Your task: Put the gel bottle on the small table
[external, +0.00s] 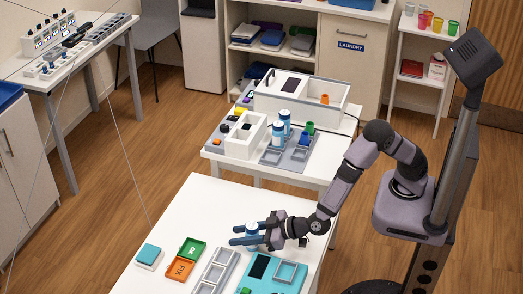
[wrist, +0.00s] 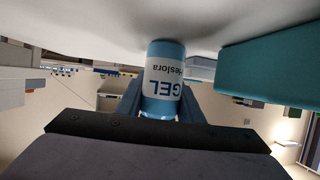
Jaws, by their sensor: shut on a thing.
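The gel bottle (wrist: 163,82) is light blue with a white label reading "GEL". It shows upside down in the wrist view. In the external view the bottle (external: 252,230) is partly hidden between my fingers. My gripper (external: 246,234) is shut on its sides, low over the front white table (external: 205,204). The bottle's base is at or very close to that tabletop; I cannot tell whether it touches. A smaller white table (external: 322,163) stands behind the front one, holding trays and boxes.
On the front table are a teal-topped block (external: 149,255), a green tray (external: 191,248), an orange tray (external: 180,268), a grey rack (external: 215,270) and a teal board (external: 262,284). Two blue-and-white bottles (external: 278,133) stand on the rear table. The front table's back left is clear.

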